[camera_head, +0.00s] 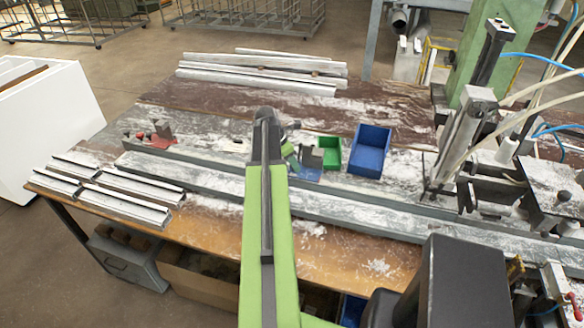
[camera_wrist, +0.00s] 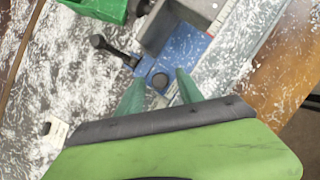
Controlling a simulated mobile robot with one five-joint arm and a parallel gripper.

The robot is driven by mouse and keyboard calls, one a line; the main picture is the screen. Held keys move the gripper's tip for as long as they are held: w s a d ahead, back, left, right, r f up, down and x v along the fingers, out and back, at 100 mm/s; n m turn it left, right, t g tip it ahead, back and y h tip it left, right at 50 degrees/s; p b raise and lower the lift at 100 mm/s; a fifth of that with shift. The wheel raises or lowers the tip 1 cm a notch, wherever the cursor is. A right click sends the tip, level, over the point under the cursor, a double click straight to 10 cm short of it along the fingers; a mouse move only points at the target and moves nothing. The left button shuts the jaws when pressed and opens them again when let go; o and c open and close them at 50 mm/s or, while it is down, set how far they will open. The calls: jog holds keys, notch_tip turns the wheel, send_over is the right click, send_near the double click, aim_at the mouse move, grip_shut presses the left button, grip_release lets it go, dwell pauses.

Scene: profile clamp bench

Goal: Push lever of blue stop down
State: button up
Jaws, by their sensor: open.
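The blue stop (camera_wrist: 186,48) sits on the grey rail in the wrist view, with a grey block on top of it. Its dark lever (camera_wrist: 118,52) ends in a round black knob and sticks out to the left. My gripper (camera_wrist: 159,76) is open and empty, its two green fingers apart at the stop's near end, around a dark round bolt head. I cannot tell whether the fingers touch the stop. In the head view the blue stop (camera_head: 308,174) is partly hidden by my gripper (camera_head: 291,157) and arm.
A green bin (camera_head: 329,154) and a blue bin (camera_head: 371,150) stand behind the rail (camera_head: 205,177). A red stop (camera_head: 162,142) is at the rail's left end. Metal profiles (camera_head: 128,205) lie at the front left. A clamp machine with hoses (camera_head: 462,140) stands on the right.

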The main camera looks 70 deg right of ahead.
jog(key=shift+r, duration=0.1)
grip_shut()
dwell(1.2)
